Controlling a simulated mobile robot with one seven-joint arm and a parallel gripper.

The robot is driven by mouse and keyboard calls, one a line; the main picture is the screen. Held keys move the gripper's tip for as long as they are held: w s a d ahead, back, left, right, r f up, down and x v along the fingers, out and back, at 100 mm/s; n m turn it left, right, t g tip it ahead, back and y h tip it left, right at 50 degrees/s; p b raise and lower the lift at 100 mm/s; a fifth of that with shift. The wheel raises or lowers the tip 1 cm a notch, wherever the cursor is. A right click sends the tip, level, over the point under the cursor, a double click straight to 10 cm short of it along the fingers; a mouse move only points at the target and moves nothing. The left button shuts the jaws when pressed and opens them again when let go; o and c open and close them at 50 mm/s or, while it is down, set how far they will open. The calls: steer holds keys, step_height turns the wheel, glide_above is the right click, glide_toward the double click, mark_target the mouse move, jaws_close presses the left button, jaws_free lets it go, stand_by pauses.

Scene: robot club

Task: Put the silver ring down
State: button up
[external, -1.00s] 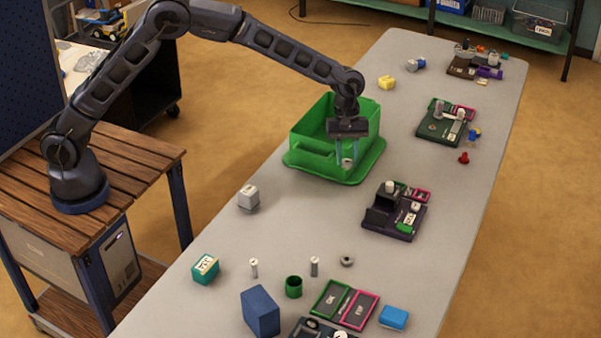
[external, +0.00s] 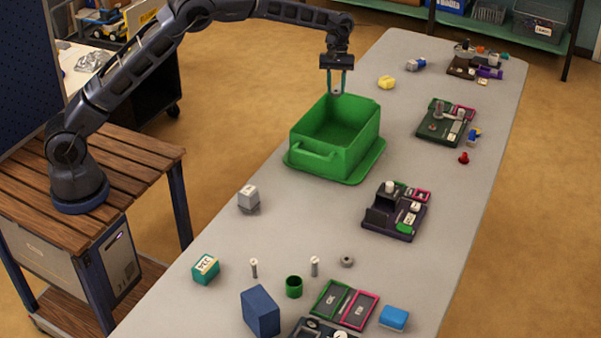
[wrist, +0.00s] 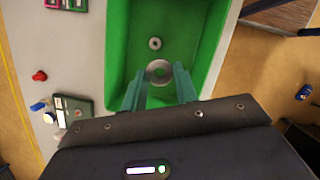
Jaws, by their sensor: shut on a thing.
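My gripper (external: 337,88) is shut on a silver ring (wrist: 158,71), held between its two teal fingertips. In the external view the ring (external: 337,87) shows as a small pale shape at the fingertips. The gripper is raised above the green bin (external: 318,161), appearing at its far rim in the external view. In the wrist view a second, smaller-looking grey ring (wrist: 155,43) lies on the floor of the green bin (wrist: 118,50); the bin's near wall hides it in the external view.
The bin stands on a long grey table (external: 230,255). A dark station (external: 396,212) and a green station (external: 446,123) stand to its right. A grey cube (external: 248,198), a blue block (external: 260,312) and another grey ring (external: 347,261) are nearer. Bare table surrounds the bin's front.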

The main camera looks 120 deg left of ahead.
mark_target(333, 142)
steer(key=f, duration=1.3)
steer(key=a+f, duration=0.1)
steer(key=f, duration=0.6)
steer(key=shift+s, duration=0.4)
steer(key=shift+f, duration=0.1)
steer(key=o, duration=1)
steer(key=v, duration=1.2)
